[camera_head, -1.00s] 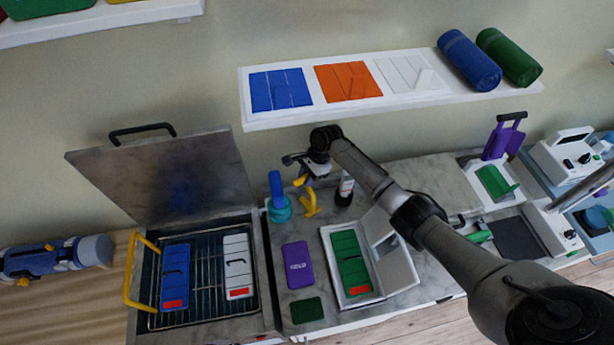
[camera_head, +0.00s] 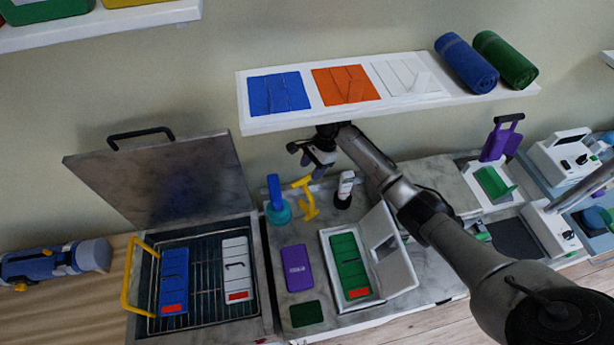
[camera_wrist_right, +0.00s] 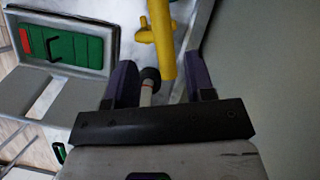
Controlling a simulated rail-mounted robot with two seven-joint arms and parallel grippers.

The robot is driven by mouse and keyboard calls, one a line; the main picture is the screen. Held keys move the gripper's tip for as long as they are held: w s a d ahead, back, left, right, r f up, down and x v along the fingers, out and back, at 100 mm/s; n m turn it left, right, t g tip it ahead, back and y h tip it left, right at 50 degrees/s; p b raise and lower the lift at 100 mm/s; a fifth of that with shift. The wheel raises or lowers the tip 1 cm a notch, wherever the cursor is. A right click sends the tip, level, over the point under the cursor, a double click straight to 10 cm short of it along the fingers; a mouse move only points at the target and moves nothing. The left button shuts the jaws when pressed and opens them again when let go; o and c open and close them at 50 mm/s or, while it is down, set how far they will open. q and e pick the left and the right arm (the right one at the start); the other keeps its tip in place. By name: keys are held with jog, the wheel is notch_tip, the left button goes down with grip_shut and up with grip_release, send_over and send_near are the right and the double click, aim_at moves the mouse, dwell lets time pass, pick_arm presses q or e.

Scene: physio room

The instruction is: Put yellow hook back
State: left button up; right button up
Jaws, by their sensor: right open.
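The yellow hook (camera_head: 308,200) stands on the grey counter near the wall, between a blue-handled item in a teal ring and a small white-and-black bottle. It also shows in the right wrist view (camera_wrist_right: 163,42), beyond and between the fingers at the upper middle. My right gripper (camera_head: 312,165) is just above and behind the hook in the head view. In the wrist view its two dark fingers (camera_wrist_right: 162,84) are spread apart with nothing clamped between them. My left gripper is not in view.
The blue-handled item with its teal ring (camera_head: 278,210) and the bottle (camera_head: 344,188) flank the hook closely. A white shelf (camera_head: 300,121) hangs just above the gripper. A purple box (camera_head: 297,267) and an open white case (camera_head: 400,272) with a green pack lie in front.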

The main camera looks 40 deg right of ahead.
jog(key=w+v, duration=0.1)
jog(key=v, duration=0.5)
jog(key=s+a+f+n+h, duration=0.1)
jog(key=s+a+f+n, duration=0.55)
jog(key=s, duration=0.25)
jog(key=s+a+f+n+h, duration=0.1)
jog(key=s+a+f+n, duration=0.4)
jog(key=s+a+f, duration=0.3)
jog(key=s+a+r+n+t+h, duration=0.1)
jog(key=s+n, duration=0.3)
jog(key=s, duration=0.5)
jog(key=s+a+r+n+t+h, duration=0.1)
jog(key=s+a+r+n, duration=0.2)
jog(key=s, duration=0.7)
jog(key=shift+r+n+t, duration=0.3)
jog(key=shift+r+n, duration=0.45)
jog(key=shift+n, duration=0.5)
jog(key=shift+s, duration=0.15)
